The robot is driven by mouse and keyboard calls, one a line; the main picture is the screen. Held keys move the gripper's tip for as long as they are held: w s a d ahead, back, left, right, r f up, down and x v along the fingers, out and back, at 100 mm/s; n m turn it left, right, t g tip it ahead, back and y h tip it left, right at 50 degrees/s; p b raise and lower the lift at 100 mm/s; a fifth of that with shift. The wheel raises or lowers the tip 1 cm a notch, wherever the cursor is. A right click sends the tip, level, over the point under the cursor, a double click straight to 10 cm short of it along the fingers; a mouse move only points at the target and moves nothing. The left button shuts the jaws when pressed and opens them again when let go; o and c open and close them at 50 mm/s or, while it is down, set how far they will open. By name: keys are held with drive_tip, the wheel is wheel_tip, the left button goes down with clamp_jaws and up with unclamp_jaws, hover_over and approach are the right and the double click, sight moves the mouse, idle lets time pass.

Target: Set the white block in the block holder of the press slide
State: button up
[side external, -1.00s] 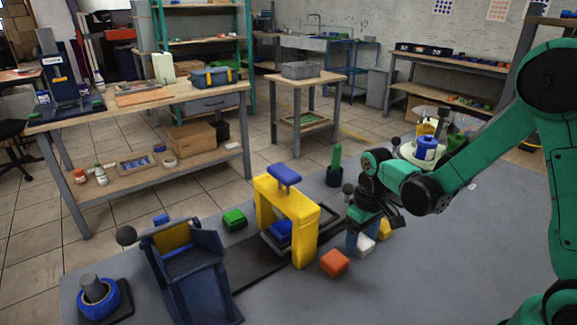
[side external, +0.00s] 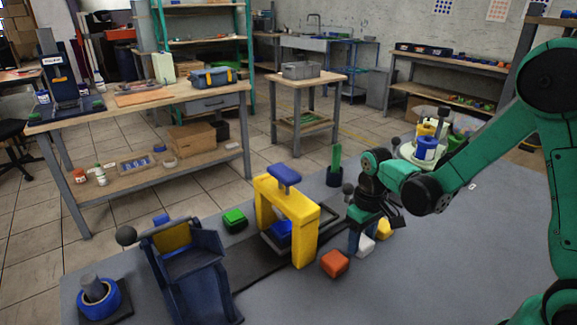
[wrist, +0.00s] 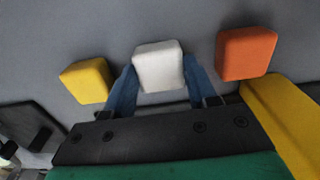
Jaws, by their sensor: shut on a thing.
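The white block (wrist: 159,66) sits between the two blue fingers of my gripper (wrist: 155,85) in the wrist view, and the gripper is shut on it. In the side view my gripper (side external: 361,242) points down at the table right of the yellow press, with the white block (side external: 366,245) low at its fingertips. I cannot tell whether the block touches the table. The yellow press frame (side external: 289,215) stands over a dark slide (side external: 258,263), with a blue part (side external: 282,228) under its arch. The block holder is not clearly distinguishable.
An orange block (side external: 335,263) lies between press and gripper, and a yellow block (side external: 384,229) lies behind the gripper. A green block (side external: 235,219) is left of the press. A dark blue chute (side external: 190,275) and a blue ring on a post (side external: 97,299) stand front left.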

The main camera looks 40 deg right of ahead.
drive_tip(key=shift+r, duration=0.7)
drive_tip(key=shift+r, duration=3.05)
drive_tip(key=w+a+r, duration=0.1)
drive_tip(key=w, duration=1)
drive_tip(key=shift+s+f, duration=0.1)
drive_tip(key=shift+f, duration=2.15)
drive_tip(key=shift+f, duration=1)
drive_tip(key=o, duration=1.1)
drive_tip(key=shift+o, duration=0.2)
